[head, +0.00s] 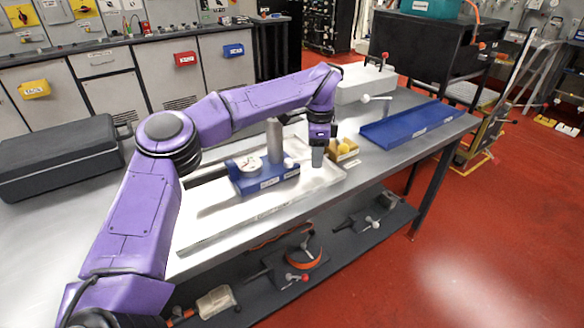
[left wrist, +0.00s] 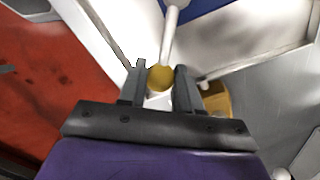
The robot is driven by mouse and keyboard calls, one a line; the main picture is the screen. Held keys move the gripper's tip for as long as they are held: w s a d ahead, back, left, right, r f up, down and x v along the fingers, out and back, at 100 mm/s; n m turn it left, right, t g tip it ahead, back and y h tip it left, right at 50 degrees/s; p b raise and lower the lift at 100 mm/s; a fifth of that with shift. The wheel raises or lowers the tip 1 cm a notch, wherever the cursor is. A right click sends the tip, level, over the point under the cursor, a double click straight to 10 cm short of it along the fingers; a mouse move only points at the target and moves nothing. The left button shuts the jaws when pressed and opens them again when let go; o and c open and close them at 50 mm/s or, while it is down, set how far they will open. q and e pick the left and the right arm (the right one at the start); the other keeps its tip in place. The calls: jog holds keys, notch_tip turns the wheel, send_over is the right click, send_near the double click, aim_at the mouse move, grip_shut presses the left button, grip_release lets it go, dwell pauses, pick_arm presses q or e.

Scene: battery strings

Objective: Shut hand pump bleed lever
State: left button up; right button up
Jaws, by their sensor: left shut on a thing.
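The hand pump has a blue base (head: 264,178), a round white gauge (head: 249,164) and an upright grey cylinder (head: 274,140); it sits on a white tray (head: 215,222) on the bench. In the left wrist view a pale rod (left wrist: 170,35) runs from near the blue base to a yellow ball knob (left wrist: 160,78); it looks like the bleed lever. My left gripper (head: 317,158) points down at the right of the pump. Its fingers, which also show in the left wrist view (left wrist: 160,88), are shut on the knob. In the head view they hide the knob.
A yellow block with a yellow ball (head: 344,148) stands close to the right of my left gripper. A blue tray (head: 412,124) and a white box (head: 362,84) lie farther right. A black case (head: 55,160) is at the left. The lower shelf holds several tools.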

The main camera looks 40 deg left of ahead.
pick_arm(q)
jog(key=o, duration=1)
jog(key=shift+r, duration=0.1)
notch_tip(320, 180, up, 7)
jog(key=p, duration=0.4)
